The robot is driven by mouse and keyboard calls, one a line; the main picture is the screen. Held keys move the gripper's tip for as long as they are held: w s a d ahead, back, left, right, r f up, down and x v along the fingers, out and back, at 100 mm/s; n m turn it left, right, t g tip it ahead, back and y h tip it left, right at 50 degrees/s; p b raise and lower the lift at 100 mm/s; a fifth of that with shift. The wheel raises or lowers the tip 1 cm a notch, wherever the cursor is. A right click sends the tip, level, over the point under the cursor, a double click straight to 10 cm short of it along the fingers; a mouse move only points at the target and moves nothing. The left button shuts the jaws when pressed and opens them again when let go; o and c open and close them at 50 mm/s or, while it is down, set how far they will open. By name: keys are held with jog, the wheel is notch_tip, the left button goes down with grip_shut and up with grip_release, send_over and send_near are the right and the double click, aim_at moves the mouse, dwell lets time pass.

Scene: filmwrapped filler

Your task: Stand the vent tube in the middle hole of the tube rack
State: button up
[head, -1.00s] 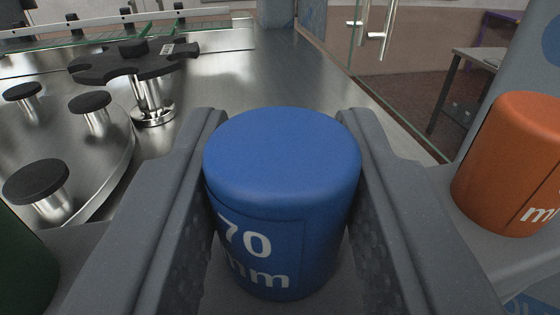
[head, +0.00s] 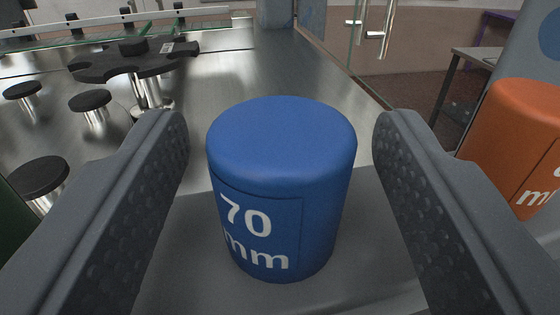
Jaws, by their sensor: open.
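A blue cylinder (head: 282,150) marked "70 mm" stands upright between the fingers of my gripper (head: 281,135). The gripper is open, with a clear gap between the cylinder and each finger. The cylinder rests on a grey surface (head: 190,240). I cannot make out a vent tube or a tube rack in this view.
An orange cylinder (head: 515,135) with white lettering stands to the right. A dark green object (head: 12,225) shows at the left edge. Behind are a black star wheel (head: 130,62) and several black-topped metal posts (head: 90,101) on a steel machine top (head: 270,60). A glass door with metal handles (head: 375,30) is at the back.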

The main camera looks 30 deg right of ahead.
jog(key=b+v, duration=0.1)
jog(key=v, duration=1.2)
jog(key=shift+s, duration=0.15)
